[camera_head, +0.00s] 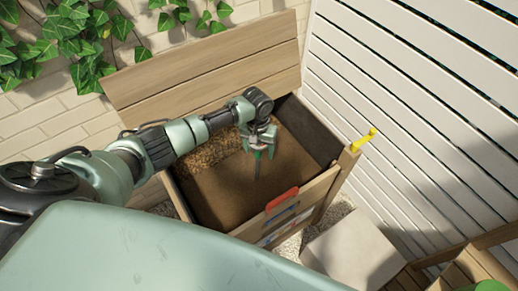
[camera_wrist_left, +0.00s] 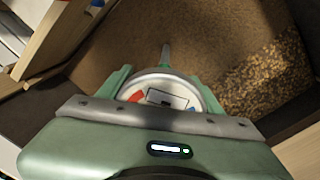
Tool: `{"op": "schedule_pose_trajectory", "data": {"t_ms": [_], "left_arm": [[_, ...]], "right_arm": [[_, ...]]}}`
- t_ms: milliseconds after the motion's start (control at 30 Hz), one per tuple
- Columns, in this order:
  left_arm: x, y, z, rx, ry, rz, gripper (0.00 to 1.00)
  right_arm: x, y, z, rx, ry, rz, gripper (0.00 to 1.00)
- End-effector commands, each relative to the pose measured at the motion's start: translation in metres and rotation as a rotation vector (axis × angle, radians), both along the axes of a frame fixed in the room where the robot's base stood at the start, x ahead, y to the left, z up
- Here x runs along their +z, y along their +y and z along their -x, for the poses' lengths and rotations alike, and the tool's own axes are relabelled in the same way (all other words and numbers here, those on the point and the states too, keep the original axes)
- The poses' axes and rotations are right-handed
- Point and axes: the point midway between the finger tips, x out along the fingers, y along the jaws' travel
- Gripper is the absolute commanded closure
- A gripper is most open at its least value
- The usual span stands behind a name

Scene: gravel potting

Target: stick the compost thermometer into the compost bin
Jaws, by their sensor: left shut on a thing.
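The compost bin (camera_head: 325,192) is a wooden box with its plank lid raised at the back, and brown compost (camera_head: 215,187) fills its inside. My left gripper (camera_head: 260,147) is over the bin's opening. It is shut on the compost thermometer, whose thin dark probe (camera_head: 257,168) points down toward the compost. In the left wrist view the thermometer's round white dial (camera_wrist_left: 165,92) with red and blue marks sits between the fingers. I cannot tell whether the probe tip touches the compost. My right gripper is not in view.
The raised lid (camera_head: 205,65) stands behind the bin by a brick wall with ivy. A red-orange item (camera_head: 282,200) is on the bin's front, and a yellow item (camera_head: 364,140) is on its right corner. A pale block (camera_head: 352,250) and a white slatted fence (camera_head: 420,110) are to the right.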

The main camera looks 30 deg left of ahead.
Motion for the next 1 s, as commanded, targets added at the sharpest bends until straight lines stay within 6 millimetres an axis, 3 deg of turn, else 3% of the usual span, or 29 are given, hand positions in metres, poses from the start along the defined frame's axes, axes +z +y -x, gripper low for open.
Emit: {"op": "schedule_pose_trajectory", "data": {"t_ms": [600,867,900,967,1000], "left_arm": [[-0.022,-0.001,-0.001,0.001,0.000,0.000,0.81],[-0.022,0.000,0.000,0.001,0.000,0.000,0.81],[-0.022,0.000,0.000,0.001,0.000,0.000,0.23],[-0.022,0.000,0.000,0.001,0.000,0.000,0.09],[-0.022,0.000,0.000,0.001,0.000,0.000,0.09]], "right_arm": [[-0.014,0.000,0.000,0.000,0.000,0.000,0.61],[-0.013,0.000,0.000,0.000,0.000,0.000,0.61],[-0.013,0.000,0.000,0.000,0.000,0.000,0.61],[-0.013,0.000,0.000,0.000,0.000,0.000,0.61],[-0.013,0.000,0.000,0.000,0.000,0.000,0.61]]}}
